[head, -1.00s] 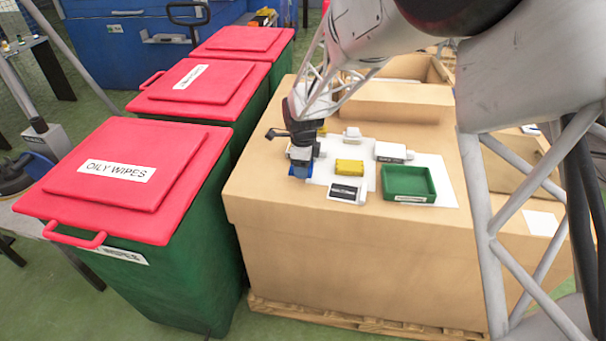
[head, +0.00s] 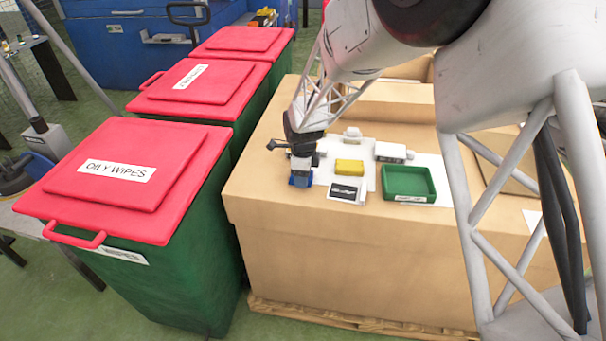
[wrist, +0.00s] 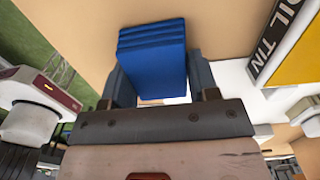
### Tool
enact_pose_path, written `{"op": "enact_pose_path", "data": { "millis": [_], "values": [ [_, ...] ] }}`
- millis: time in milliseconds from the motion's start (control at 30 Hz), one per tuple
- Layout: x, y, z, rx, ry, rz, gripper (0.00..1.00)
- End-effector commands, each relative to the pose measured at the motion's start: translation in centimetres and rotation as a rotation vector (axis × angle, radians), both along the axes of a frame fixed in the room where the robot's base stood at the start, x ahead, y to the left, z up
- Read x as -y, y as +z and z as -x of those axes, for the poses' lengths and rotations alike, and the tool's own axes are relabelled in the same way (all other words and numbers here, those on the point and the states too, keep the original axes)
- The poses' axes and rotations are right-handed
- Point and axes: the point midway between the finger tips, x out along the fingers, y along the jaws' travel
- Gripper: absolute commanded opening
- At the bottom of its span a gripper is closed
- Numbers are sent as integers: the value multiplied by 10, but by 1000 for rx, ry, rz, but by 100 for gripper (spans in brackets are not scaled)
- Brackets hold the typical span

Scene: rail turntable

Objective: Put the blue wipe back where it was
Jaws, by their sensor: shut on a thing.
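My gripper (head: 302,168) is shut on the blue wipe (head: 300,180), at the left edge of the white sheet (head: 367,160) on the cardboard box. In the wrist view the blue wipe (wrist: 152,60) is a folded stack between the two fingers of my gripper (wrist: 160,75). Its far end sticks out beyond the fingers over bare cardboard. I cannot tell whether its underside touches the surface.
On the sheet are a yellow block (head: 349,166), a black-and-white label card (head: 347,190), a green tray (head: 408,184) and a white bottle (head: 392,152). The red-lidded OILY WIPES bin (head: 125,180) stands left of the box. Bare cardboard (head: 260,190) lies left of my gripper.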

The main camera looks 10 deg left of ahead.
Motion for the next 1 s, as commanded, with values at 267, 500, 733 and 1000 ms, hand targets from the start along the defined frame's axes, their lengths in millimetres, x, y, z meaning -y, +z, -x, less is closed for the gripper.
{"op": "enact_pose_path", "data": {
  "millis": [267, 500, 733, 1000],
  "values": [
    [0, -1, 0, 0, 0, 0, 80],
    [0, 0, 0, 0, 0, 0, 80],
    [0, 11, 0, 1, 0, 0, 80],
    [0, 45, -1, 2, 0, -1, 80]
  ]
}}
